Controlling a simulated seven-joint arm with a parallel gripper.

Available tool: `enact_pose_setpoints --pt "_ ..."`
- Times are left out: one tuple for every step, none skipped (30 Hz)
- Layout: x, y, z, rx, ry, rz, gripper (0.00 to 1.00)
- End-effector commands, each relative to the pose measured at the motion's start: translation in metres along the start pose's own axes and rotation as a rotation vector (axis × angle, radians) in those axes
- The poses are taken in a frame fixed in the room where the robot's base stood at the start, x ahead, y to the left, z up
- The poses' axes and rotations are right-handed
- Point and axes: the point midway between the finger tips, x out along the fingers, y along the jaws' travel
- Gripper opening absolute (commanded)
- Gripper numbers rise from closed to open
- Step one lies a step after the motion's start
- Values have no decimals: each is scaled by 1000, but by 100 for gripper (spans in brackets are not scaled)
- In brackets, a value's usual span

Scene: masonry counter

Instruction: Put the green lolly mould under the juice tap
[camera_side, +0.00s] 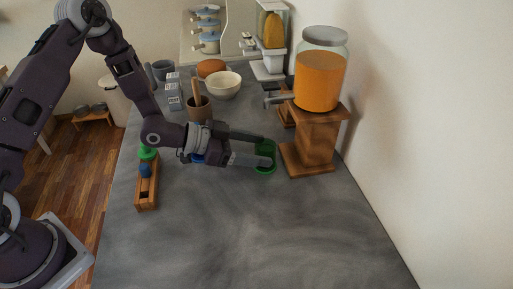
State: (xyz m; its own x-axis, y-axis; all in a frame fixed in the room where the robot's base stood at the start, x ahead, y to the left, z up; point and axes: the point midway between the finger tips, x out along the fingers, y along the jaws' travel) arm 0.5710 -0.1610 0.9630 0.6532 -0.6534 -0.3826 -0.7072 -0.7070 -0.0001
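The green lolly mould (265,149) stands on the grey counter, just left of the wooden stand of the juice dispenser. The metal juice tap (276,98) sticks out to the left from the glass jar of orange juice (318,80); the mould is below it in the picture. My gripper (266,153) reaches in from the left, with one finger on the far side of the mould and one on the near side. The fingers hide part of the mould. I cannot tell whether they press on it or stand clear.
A wooden rack (147,192) with green and blue pieces lies at the left edge. A blue thing (197,158) is partly hidden behind my gripper. A brown pot (199,109), white bowl (223,86) and grey cartons stand behind. The front counter (260,235) is clear.

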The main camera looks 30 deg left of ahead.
Motion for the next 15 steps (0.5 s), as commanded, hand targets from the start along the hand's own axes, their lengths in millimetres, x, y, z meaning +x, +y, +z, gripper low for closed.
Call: enact_pose_setpoints --pt "0 0 0 0 0 0 66" --pt "0 0 0 0 0 0 66" --pt "0 0 0 0 0 0 66" --pt "0 0 0 0 0 0 66" --pt "0 0 -1 0 0 0 66" --pt "-1 0 -3 1 1 0 66" --pt "-4 0 -3 0 0 -1 66" --pt "-8 -1 -3 1 0 -1 66" --pt "-16 -1 -3 0 0 -2 66" --pt "-24 -1 -3 -1 0 -4 66" --pt "-32 -1 -3 -2 0 -4 66" --pt "-44 -2 -3 -2 -1 -4 66" --pt "-52 -1 -3 -2 -1 -4 66" --pt "-61 -2 -3 -2 0 -6 66" --pt "-72 -2 -3 -2 1 -6 66"
